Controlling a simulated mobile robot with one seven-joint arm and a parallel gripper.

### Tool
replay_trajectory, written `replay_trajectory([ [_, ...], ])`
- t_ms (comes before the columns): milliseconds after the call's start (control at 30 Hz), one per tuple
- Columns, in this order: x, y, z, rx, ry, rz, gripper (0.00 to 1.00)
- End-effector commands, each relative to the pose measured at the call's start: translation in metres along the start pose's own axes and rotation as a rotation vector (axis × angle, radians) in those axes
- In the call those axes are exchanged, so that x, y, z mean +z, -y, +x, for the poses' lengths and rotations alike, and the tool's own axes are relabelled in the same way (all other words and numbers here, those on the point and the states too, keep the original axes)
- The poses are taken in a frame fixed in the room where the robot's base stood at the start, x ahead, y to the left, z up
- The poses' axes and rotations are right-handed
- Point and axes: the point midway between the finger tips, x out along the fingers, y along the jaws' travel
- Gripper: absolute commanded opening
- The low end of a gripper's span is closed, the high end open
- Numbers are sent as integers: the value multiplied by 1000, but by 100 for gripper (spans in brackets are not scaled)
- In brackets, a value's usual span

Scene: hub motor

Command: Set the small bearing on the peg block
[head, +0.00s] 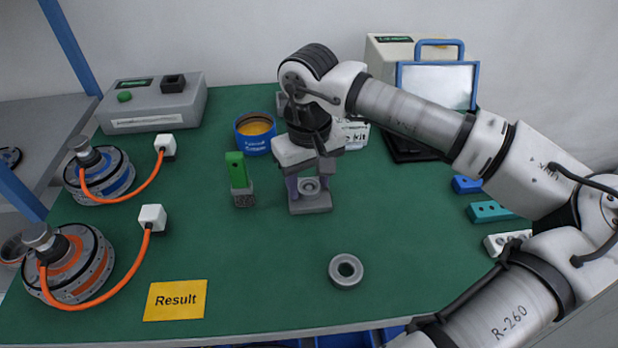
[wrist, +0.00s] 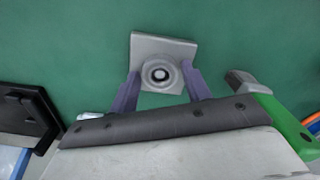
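The peg block (head: 312,207) is a small grey block standing mid-table in the head view. In the wrist view the peg block (wrist: 148,48) shows at top centre. The small bearing (head: 309,186) is a grey ring on top of it, and the small bearing in the wrist view (wrist: 160,74) has a dark centre with a pale spot, seemingly the peg. My gripper (head: 309,182) points down over the block. Its purple fingers (wrist: 162,80) stand apart on either side of the bearing, with a slight gap seeming to show. Whether the bearing sits fully down is hard to tell.
A larger ring (head: 346,271) lies on the green table in front. A green-handled tool (head: 238,180) stands close left of the block, and a blue tin (head: 254,134) behind. Motors with orange cables (head: 98,175) are at left, a yellow Result card (head: 175,300) in front.

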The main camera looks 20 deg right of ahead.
Motion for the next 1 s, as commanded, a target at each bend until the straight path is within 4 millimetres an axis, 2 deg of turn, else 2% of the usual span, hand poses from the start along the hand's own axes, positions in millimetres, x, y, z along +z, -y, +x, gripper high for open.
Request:
replay_trajectory([
  [67,0,0,0,0,0,0,58],
  [467,0,0,-7,1,0,0,58],
  [567,-1,-1,-22,2,-2,2,58],
  [800,-1,-1,-76,2,-3,1,58],
  [1000,-1,0,-110,1,-1,0,58],
])
